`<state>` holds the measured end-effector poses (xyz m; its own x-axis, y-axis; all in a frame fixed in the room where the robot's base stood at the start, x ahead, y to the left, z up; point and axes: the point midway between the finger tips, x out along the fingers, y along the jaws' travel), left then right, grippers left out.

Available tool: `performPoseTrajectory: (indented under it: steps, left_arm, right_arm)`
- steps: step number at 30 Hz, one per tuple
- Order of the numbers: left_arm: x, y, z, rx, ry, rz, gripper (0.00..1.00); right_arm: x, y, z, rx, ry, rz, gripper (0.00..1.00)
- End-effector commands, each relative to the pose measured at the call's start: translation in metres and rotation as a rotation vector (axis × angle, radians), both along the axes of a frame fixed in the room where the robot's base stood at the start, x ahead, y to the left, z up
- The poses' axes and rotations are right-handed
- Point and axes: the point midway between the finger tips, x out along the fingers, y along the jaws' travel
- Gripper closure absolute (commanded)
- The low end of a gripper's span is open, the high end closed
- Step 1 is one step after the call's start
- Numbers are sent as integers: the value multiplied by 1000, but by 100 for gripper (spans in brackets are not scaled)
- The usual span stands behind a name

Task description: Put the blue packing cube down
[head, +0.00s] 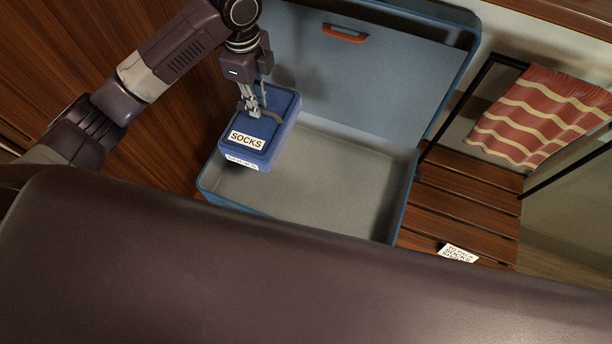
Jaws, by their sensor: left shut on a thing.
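A blue packing cube (270,136) with "SOCKS" labels on its top and side shows in the head view. My left gripper (254,110) is shut on the cube from above, at its handle. The cube is over the left part of an open blue suitcase (330,190) with a grey interior. I cannot tell whether the cube touches the suitcase floor. The visible part of the suitcase floor is bare. My own body hides the suitcase's near edge. My right gripper is not in view.
The suitcase lid (380,80) stands open at the back. A slatted wooden rack (465,195) is on the right, with a small printed card (457,253) on it. A red striped towel (540,118) hangs from a black rail. Wooden panelling (180,120) is on the left.

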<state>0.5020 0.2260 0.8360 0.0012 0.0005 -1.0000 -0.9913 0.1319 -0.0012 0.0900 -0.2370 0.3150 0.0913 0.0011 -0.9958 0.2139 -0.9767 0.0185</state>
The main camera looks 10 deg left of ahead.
Motion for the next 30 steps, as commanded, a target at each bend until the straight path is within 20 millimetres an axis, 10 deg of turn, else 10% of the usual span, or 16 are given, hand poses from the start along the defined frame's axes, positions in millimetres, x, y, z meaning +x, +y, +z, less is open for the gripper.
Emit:
performPoseTrajectory:
  steps: [18,30]
  left_arm:
    - [-1,0,-139,-1,3,-7,100]
    - [-1,0,-185,0,3,-6,100]
  right_arm:
    - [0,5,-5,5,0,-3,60]
    - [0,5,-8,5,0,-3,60]
